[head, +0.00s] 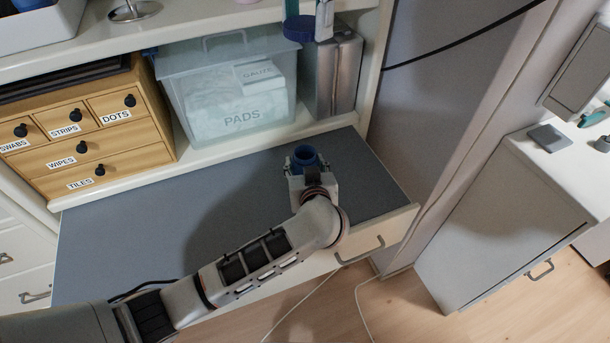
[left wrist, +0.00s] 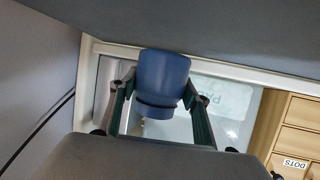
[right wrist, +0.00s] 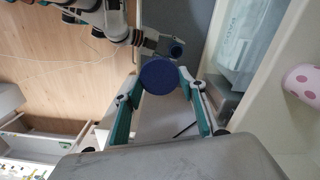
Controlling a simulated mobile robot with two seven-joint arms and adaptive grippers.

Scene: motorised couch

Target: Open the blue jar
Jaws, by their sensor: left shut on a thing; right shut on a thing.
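The blue jar (head: 306,155) is upright above the grey pull-out surface, its round mouth open with no lid on it. My left gripper (head: 309,174) is shut around the jar's body; the left wrist view shows the jar (left wrist: 163,72) between both fingers, its narrower neck clear. My right gripper (head: 309,18) is higher up near the shelf, shut on the round blue lid (head: 299,29). The lid (right wrist: 160,77) sits between the right fingertips in the right wrist view, well apart from the jar (right wrist: 176,50).
A wooden drawer box (head: 100,130), a clear bin of pads (head: 232,95) and a metal canister (head: 345,75) stand on the shelf behind. The grey pull-out surface (head: 130,235) is clear. A white cabinet (head: 510,220) stands to the right.

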